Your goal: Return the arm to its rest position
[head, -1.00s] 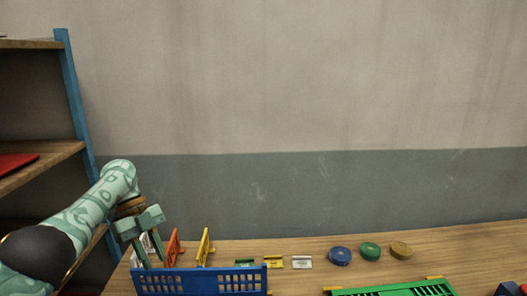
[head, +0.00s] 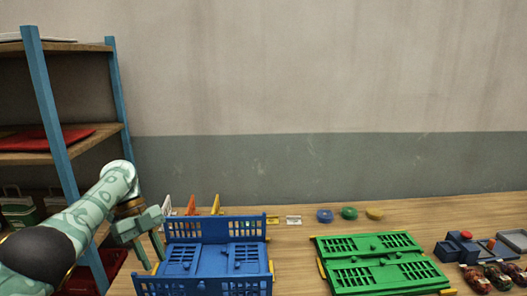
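My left gripper (head: 154,262) is at the lower left in the head view, at the end of my pale green patterned arm (head: 92,212). Its two fingers point down with a gap between them, and nothing shows between them. It is just left of the blue crate (head: 215,227), in front of part of its left side. I cannot tell whether it touches the crate. My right gripper is not in view.
A blue-posted shelf (head: 50,110) stands at the left, behind my arm. A green slatted crate (head: 375,243) lies on the wooden table (head: 295,262). Blue (head: 325,216), green (head: 349,213) and yellow (head: 375,214) discs lie behind it. Dark red sacks (head: 497,276) lie at the right.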

